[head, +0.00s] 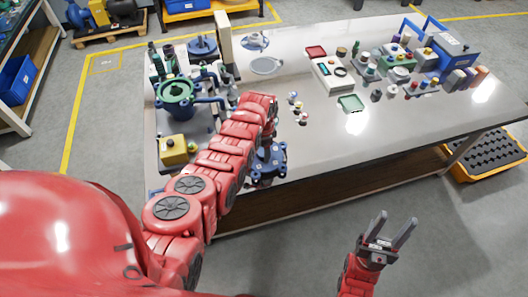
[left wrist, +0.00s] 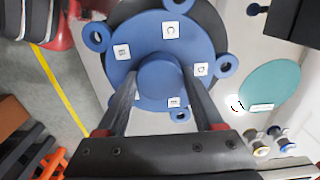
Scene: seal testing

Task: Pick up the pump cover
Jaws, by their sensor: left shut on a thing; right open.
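The pump cover (left wrist: 195,45) is a blue round flange with several bolt ears, white labels and a raised hub. In the left wrist view my left gripper (left wrist: 161,80) is shut on this hub, one finger on each side. In the head view the blue cover (head: 268,163) shows below my left wrist at the table's front edge, partly hidden by the arm. I cannot tell whether it rests on the table or is lifted. My right gripper (head: 391,228) is open and empty, in front of the table over the floor.
A green pump part (head: 177,90) and a yellow box (head: 173,150) stand left of my left arm. Small fittings (head: 297,105) and a green tray (head: 351,103) lie to its right. Instruments and a blue toolbox (head: 453,50) crowd the back right. The front right tabletop is clear.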

